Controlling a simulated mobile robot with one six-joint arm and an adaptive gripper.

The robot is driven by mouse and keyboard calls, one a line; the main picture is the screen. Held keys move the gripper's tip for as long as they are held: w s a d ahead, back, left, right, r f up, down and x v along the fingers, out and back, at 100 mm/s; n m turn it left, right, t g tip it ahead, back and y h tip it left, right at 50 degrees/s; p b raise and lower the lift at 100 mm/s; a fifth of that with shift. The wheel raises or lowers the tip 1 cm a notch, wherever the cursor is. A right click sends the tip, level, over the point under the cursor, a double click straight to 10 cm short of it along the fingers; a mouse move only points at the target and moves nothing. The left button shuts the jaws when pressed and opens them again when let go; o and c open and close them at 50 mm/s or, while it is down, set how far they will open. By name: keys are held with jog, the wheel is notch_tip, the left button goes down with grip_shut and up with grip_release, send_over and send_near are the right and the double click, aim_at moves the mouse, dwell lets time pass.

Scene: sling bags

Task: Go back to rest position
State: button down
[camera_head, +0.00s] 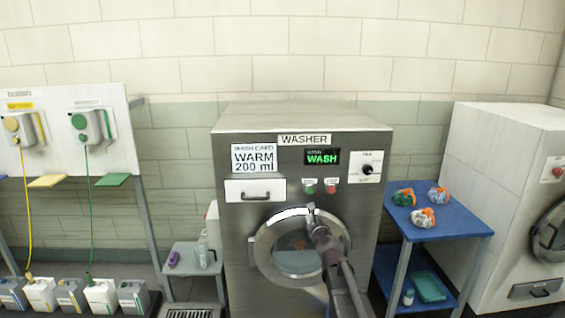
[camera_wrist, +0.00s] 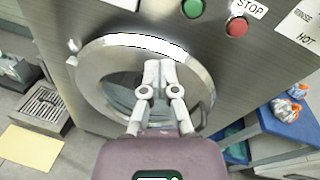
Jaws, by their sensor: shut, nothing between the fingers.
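My gripper (camera_wrist: 158,68) is shut and empty, in front of the washer's round door in the wrist view. In the head view my gripper (camera_head: 312,212) overlaps the upper part of the door, and my arm reaches up from the bottom edge. I cannot tell whether the fingertips touch the door. The washer (camera_head: 230,225) is a grey steel cabinet. Its round door (camera_head: 264,262) looks closed, with something orange dimly visible behind the glass.
A second white machine (camera_head: 505,190) stands far right. A small grey stand (camera_head: 185,257) with bottles is left. Several containers (camera_head: 70,295) line the floor under a dispenser board (camera_head: 65,150).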

jog(key=s+a+f+n+g+y+p, duration=0.1)
jog(key=s+f+n+g, duration=0.35)
jog(key=s+n, duration=0.35)
jog(key=s+a+f+n+g+y, duration=0.15)
jog(key=s+f+n+g, duration=0.35)
jog(key=n, duration=0.5)
jog(key=s+d+f+n+g+h, duration=0.2)
jog(key=s+n, duration=0.4)
jog(key=s, duration=0.3)
jog(key=s+d+f+n+g+h, duration=0.3)
jog(key=s+d+n+g, duration=0.2)
jog(key=s, duration=0.5)
jog(key=shift+d+f+n+h+p, duration=0.35)
jog(key=shift+d+n+p, duration=0.05)
jog(key=shift+d, duration=0.4)
dwell(3.5)
